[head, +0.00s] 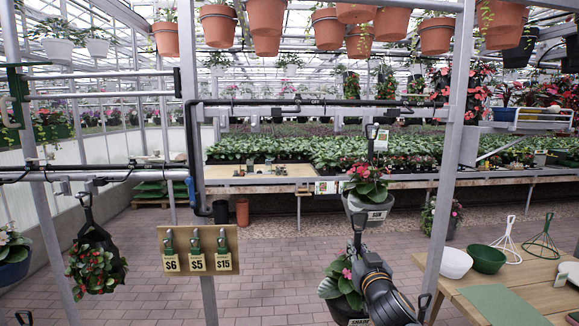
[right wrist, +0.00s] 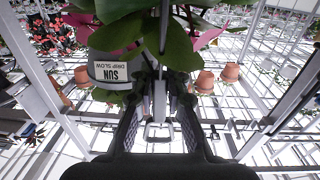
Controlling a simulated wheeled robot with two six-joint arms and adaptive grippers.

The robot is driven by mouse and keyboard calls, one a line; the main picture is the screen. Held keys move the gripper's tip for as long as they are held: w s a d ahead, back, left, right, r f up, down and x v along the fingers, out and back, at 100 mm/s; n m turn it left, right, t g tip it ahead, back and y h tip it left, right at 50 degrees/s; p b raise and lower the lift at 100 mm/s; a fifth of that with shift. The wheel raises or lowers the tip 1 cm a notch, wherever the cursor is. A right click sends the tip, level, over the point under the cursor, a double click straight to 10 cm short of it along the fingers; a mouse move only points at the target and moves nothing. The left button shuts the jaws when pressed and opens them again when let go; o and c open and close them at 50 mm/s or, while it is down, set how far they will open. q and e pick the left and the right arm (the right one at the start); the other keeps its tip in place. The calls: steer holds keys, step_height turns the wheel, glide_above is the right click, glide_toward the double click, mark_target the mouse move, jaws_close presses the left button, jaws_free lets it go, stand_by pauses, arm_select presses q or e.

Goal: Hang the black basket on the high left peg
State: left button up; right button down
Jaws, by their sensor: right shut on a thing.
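My right gripper (head: 358,250) is shut on the dark hanger of a black basket (head: 340,310) with a partly cut-off SHADE label, green leaves and pink flowers. This basket hangs beneath the gripper at the lower middle of the head view. In the right wrist view, the gripper (right wrist: 160,118) has a thin hanger between its fingers. A rail (head: 110,174) crosses the upper left; a darker bar (head: 330,102) runs higher across the middle. I cannot tell which fitting is the high left peg. My left gripper is not in view.
A grey SUN basket (head: 371,206) hangs just above and behind my right gripper; it also shows in the right wrist view (right wrist: 115,69). Another dark planted basket (head: 97,268) hangs at left. Posts, a price board (head: 198,250) and a wooden table (head: 520,285) stand around.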

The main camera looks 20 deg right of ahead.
steer(key=shift+r, duration=0.3)
stand_by(0.4)
